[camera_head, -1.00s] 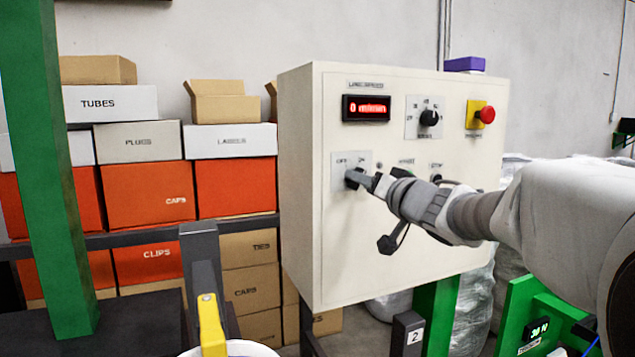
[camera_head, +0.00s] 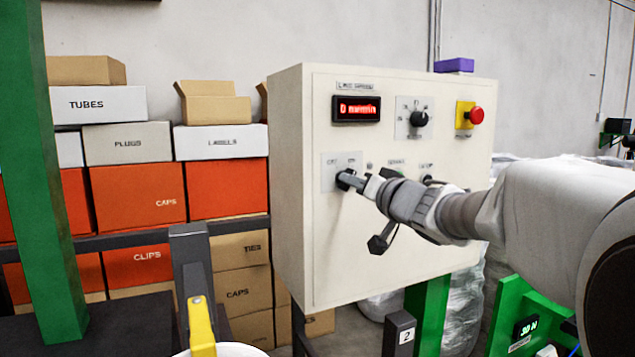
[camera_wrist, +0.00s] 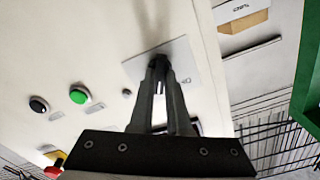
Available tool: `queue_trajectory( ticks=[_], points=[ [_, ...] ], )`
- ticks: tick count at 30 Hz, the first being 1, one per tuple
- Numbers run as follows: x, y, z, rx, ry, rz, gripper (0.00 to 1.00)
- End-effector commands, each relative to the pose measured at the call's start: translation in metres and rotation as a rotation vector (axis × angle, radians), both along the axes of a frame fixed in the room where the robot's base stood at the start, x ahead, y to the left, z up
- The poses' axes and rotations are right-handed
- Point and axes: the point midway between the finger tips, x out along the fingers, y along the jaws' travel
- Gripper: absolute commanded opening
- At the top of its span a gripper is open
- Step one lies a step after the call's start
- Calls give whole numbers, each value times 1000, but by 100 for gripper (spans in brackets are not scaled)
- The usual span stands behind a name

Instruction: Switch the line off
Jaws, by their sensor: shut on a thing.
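The cream control panel (camera_head: 300,230) stands in the middle of the head view. Its off/on switch, a black knob (camera_head: 344,181), sits on a grey plate at the panel's left side. My gripper (camera_head: 352,181) reaches it from the right, and its fingers are closed on the knob. In the wrist view the fingertips (camera_wrist: 158,66) meet at the dark knob, which they mostly hide, in front of the grey plate (camera_wrist: 186,72). The knob's exact angle cannot be told. The red speed display (camera_head: 357,109) appears to read 0, with blurred units.
A selector knob (camera_head: 418,119) and a red emergency button (camera_head: 476,116) are at the panel's upper right. A green button (camera_wrist: 78,96) and a black button (camera_wrist: 39,104) lie beside the fingers. Boxes (camera_head: 139,193) fill shelves at left; a green post (camera_head: 45,180) stands there.

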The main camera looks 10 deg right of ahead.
Motion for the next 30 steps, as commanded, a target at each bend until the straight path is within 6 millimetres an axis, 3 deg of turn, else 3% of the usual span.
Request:
queue_trajectory(
  ticks=[11,30],
  points=[
    [0,0,0,-191,-60,0,0],
    [0,0,-1,-745,-241,0,0]
  ],
)
